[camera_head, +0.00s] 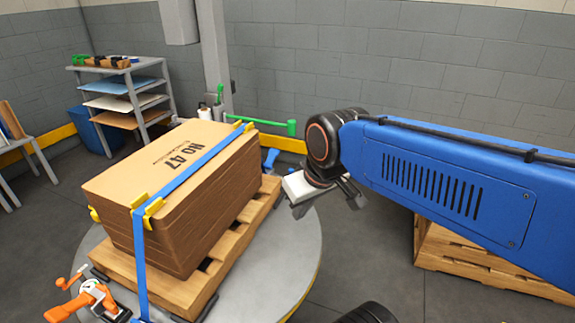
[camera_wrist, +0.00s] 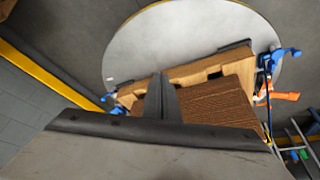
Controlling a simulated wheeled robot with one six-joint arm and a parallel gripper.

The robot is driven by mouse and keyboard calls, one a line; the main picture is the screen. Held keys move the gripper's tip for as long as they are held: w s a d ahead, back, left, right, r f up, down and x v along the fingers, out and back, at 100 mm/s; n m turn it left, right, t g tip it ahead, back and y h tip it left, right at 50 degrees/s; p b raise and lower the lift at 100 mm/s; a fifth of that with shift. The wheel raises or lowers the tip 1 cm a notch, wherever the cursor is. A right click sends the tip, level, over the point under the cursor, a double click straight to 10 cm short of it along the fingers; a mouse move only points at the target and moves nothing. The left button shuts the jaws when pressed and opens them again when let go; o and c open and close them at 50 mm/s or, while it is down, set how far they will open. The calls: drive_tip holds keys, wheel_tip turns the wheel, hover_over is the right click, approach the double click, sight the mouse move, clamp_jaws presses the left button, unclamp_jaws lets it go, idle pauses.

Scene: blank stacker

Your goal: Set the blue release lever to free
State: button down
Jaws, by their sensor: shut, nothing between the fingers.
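A blue fitting (camera_head: 270,158) stands at the far right corner of the pallet, beyond the stack. In the wrist view, one blue fitting (camera_wrist: 108,100) shows at the left end of the pallet and a larger one (camera_wrist: 277,57) at the right end. I cannot tell which of them is the release lever, or how it is set. My gripper (camera_head: 352,196) is shut and empty in the air, right of the stack and apart from it. Its closed fingers (camera_wrist: 162,80) point toward the pallet's side in the wrist view.
A brown stack (camera_head: 200,200), held by a blue strap (camera_head: 195,165) with yellow corner pieces, sits on a wooden pallet (camera_head: 268,200) on a round grey table (camera_head: 293,262). An orange handle (camera_head: 90,298) is at the front left. Another pallet stack (camera_head: 470,258) stands at right.

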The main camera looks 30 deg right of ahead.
drive_tip(key=w+d+r+n+g, duration=0.1)
drive_tip(key=w+d, duration=0.2)
drive_tip(key=w, duration=0.9)
drive_tip(key=w+d+r+n, duration=0.1)
drive_tip(key=w+d, duration=0.3)
drive_tip(key=w, duration=0.9)
drive_tip(key=w+d+f+n, duration=0.1)
drive_tip(key=w+d+f, duration=0.4)
drive_tip(key=w, duration=0.2)
drive_tip(key=w+d+f+n+y, duration=0.1)
drive_tip(key=w+d+f, duration=0.4)
drive_tip(key=w, duration=0.3)
drive_tip(key=w+d+f, duration=0.5)
drive_tip(key=w+d, duration=0.1)
drive_tip(key=w, duration=0.1)
drive_tip(key=shift+w+d+n+y, duration=0.15)
drive_tip(key=shift+w+n+y, duration=0.15)
drive_tip(key=shift+w+n, duration=0.1)
drive_tip(key=x, duration=0.9)
drive_tip(key=shift+f, duration=0.4)
drive_tip(key=shift+s+d+r, duration=0.1)
drive_tip(key=shift+s+d, duration=0.15)
drive_tip(key=shift+s, duration=0.25)
drive_tip(key=shift+s+d, duration=0.3)
drive_tip(key=shift+s, duration=0.2)
drive_tip(key=shift+s+d, duration=0.25)
drive_tip(key=shift+s, duration=0.5)
